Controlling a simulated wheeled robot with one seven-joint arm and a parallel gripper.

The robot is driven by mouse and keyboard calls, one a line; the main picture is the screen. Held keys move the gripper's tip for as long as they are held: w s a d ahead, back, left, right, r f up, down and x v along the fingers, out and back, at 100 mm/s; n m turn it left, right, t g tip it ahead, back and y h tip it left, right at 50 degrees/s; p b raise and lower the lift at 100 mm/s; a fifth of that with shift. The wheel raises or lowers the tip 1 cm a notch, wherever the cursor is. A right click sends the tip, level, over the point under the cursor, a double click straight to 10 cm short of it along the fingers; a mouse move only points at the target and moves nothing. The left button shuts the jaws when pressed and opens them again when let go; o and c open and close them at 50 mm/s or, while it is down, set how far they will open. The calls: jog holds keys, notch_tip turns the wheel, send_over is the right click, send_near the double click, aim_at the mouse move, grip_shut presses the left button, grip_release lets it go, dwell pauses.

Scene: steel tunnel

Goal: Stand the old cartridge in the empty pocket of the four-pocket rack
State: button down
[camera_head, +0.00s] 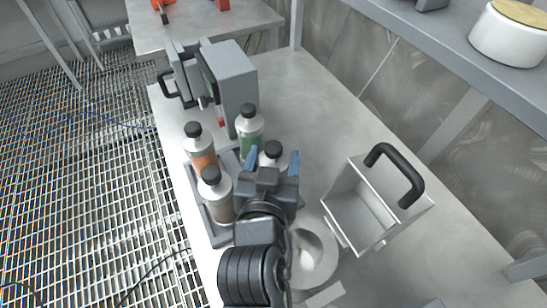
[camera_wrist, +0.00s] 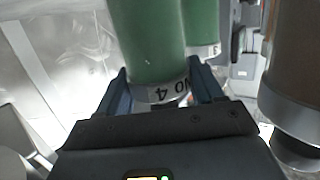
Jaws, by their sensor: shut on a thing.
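My gripper (camera_head: 272,165) is shut on a silver-topped, black-capped cartridge (camera_head: 272,154). In the wrist view its green body (camera_wrist: 148,45), with a white band marked "NO 4", sits between the blue fingers. The grey four-pocket rack (camera_head: 222,240) holds an orange-banded cartridge (camera_head: 201,155), a brown-banded one (camera_head: 217,198) and a green-banded one (camera_head: 249,136). The held cartridge is upright at the rack's right near corner, beside the brown one. My gripper hides its lower part and that pocket, so I cannot tell whether it is in the pocket or above it.
A grey machine (camera_head: 232,85) stands behind the rack. An open metal box with a black handle (camera_head: 397,170) and a round bowl (camera_head: 312,255) are to the right. A shelf with a white pot (camera_head: 510,38) overhangs the right back. The bench (camera_head: 310,110) is clear behind the box.

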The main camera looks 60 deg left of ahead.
jog(key=shift+f, duration=0.1)
jog(key=shift+c, duration=0.8)
grip_release()
jog(key=shift+d+r, duration=0.1)
jog(key=shift+r, duration=0.1)
jog(key=b+v, duration=0.2)
jog(key=v, duration=1)
